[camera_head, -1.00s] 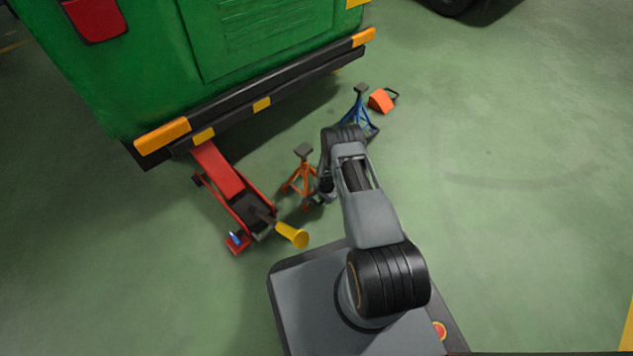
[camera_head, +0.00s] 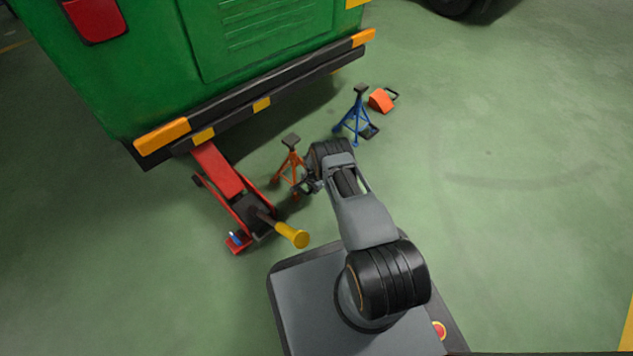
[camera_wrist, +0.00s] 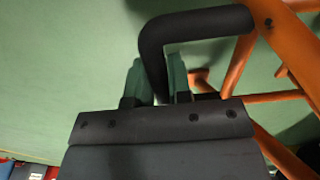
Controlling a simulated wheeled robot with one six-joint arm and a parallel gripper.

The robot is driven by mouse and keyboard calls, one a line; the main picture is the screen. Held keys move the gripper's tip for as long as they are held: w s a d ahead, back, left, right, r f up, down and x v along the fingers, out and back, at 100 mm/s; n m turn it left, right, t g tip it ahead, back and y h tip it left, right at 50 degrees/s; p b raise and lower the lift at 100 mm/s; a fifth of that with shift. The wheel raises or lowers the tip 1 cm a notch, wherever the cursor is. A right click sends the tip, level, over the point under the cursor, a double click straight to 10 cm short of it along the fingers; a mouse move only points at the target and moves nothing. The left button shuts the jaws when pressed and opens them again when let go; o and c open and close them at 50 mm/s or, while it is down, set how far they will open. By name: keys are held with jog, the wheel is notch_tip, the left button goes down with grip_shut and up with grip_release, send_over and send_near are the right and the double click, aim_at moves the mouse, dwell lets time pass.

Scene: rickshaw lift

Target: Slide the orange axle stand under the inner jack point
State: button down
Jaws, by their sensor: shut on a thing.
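The orange axle stand (camera_head: 289,170) stands upright on the floor, to the right of the red jack and in front of the green vehicle's rear bumper. Its dark top pad is clear of the bumper in the head view. My gripper (camera_head: 309,186) is at the stand's right side. In the wrist view my gripper (camera_wrist: 160,85) is shut on the stand's black looped handle (camera_wrist: 200,24), with the orange legs (camera_wrist: 285,45) to the right. The green vehicle (camera_head: 215,70) is at the upper left. The inner jack point is not visible under it.
A red floor jack (camera_head: 225,178) with a yellow-ended handle (camera_head: 291,235) sits close left of the orange stand. A blue axle stand (camera_head: 357,112) and an orange wedge (camera_head: 381,100) stand behind to the right. The floor at right is clear.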

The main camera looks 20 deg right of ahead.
jog(key=shift+w+a+r, duration=0.15)
jog(key=shift+w+a, duration=0.05)
jog(key=shift+w, duration=0.35)
jog(key=shift+w+a, duration=0.3)
jog(key=shift+w, duration=0.3)
jog(key=shift+w+a, duration=0.35)
jog(key=shift+w, duration=0.3)
jog(key=shift+w+a, duration=0.3)
jog(key=shift+w, duration=0.3)
jog(key=c, duration=0.9)
grip_release()
jog(key=shift+s, duration=0.1)
jog(key=shift+r+p, duration=3.3)
jog(key=shift+r, duration=0.85)
jog(key=shift+r, duration=0.1)
